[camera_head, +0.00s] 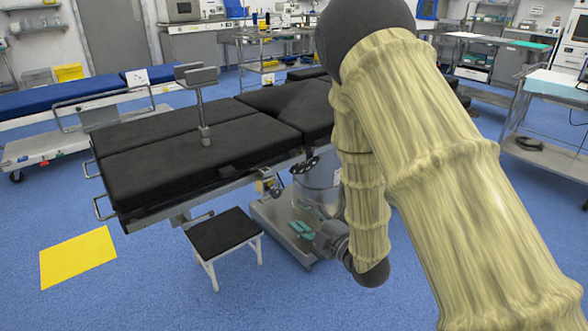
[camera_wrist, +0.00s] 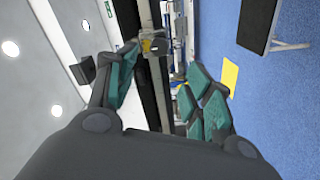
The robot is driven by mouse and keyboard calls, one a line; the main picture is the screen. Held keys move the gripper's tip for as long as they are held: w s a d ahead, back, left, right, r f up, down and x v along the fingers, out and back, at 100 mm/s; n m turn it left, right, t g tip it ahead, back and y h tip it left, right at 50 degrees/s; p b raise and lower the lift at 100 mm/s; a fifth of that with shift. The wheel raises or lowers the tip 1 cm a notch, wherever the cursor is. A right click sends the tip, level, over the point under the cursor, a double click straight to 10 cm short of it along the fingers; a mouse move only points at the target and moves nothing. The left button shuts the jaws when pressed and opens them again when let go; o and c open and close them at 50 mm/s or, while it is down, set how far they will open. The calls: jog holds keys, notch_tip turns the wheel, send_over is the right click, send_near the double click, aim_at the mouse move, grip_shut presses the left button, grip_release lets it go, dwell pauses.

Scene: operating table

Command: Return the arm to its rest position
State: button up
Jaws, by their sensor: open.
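My arm, in pale ribbed covering, comes down the right side of the head view and bends back at a dark elbow. My gripper (camera_head: 308,218) hangs low beside the operating table's base, its teal finger pads apart. In the wrist view my gripper (camera_wrist: 160,64) has its fingers spread to left and right. Nothing is held between them. The black-padded operating table (camera_head: 185,160) stands just behind and left of the gripper in the head view. The arm hides part of the table's right end.
A small black-topped stool (camera_head: 224,234) stands left of my gripper; it also shows in the wrist view (camera_wrist: 257,22). A yellow sheet (camera_head: 78,258) lies on the blue floor. A blue-padded bed (camera_head: 60,98) is far left, and a metal cart (camera_head: 545,155) is at right. Open floor lies in front.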

jog(key=s+d+f+m+g+h, duration=0.25)
jog(key=s+d+f+m, duration=0.2)
jog(key=f, duration=0.45)
jog(key=s+d+f+m+g+h, duration=0.2)
jog(key=s+d+f+m+h, duration=0.15)
jog(key=s+f, duration=0.35)
jog(key=s+d+f+m+g+h, duration=0.2)
jog(key=s+d+f+m, duration=0.15)
jog(key=f, duration=0.65)
jog(key=s+d+f+m+g+h, duration=0.1)
jog(key=s+d+f+m+g, duration=0.2)
jog(key=s, duration=0.6)
jog(key=s+f+m+g+h, duration=0.1)
jog(key=s+f+m+g, duration=0.2)
jog(key=s, duration=0.6)
jog(key=s+d+f+m+g, duration=0.25)
jog(key=s+f, duration=0.25)
jog(key=s, duration=0.4)
notch_tip(320, 180, up, 26)
jog(key=a+p, duration=0.1)
jog(key=p, duration=2.4)
jog(key=shift+m+h+p, duration=0.3)
